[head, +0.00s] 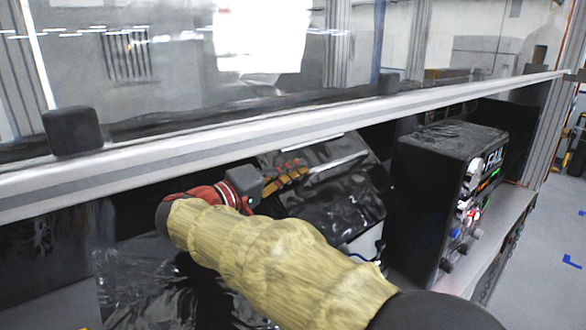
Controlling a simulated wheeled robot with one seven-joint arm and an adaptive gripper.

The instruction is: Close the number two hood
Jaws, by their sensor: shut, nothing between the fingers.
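The hood's clear front panel (300,45) fills the upper part of the head view, with a silver rail (250,132) along its lower edge. The panel stands raised, with an open gap below the rail. No number on the hood can be read. My gripper (298,176) is under the rail inside the gap, shut and empty. Its fingers are in front of a black plastic-wrapped object (335,205); whether they touch it I cannot tell. My sleeved arm crosses the gap and hides part of the interior.
A black box instrument (425,190) with a "FAIL" display and knobs stands right of my arm. Black plastic wrapping (150,285) lies at lower left. A black block (72,130) sits on the rail. Open floor (555,235) shows at far right.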

